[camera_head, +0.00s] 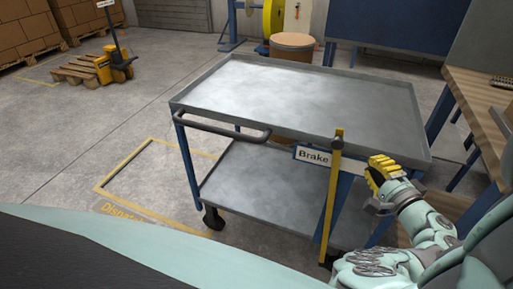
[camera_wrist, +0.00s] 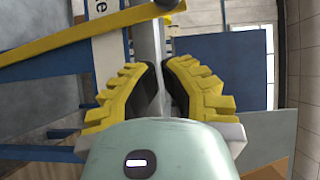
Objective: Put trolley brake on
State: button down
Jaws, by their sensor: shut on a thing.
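The trolley (camera_head: 290,95) has a grey top tray, a lower shelf and blue legs. The yellow brake lever (camera_head: 331,200) stands nearly upright at its near side, with a dark knob on top. It also crosses the upper left of the wrist view (camera_wrist: 85,36). The white "Brake" label (camera_head: 313,156) is left of the lever. My gripper (camera_head: 380,164) is right of the lever and apart from it, at the tray's near rim. In the wrist view, its yellow fingers (camera_wrist: 163,85) are close around the grey rim (camera_wrist: 150,45). The exact contact is partly hidden.
A dark push handle (camera_head: 222,131) is on the trolley's left side. A wooden workbench (camera_head: 480,110) stands close on the right. A yellow-marked floor area (camera_head: 145,150) lies left of the trolley. A pallet truck (camera_head: 115,65) is far left, with open floor between.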

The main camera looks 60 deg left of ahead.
jog(key=v, duration=0.6)
jog(key=shift+s+d+b, duration=0.3)
jog(key=shift+s+b, duration=0.05)
jog(key=shift+w, duration=0.1)
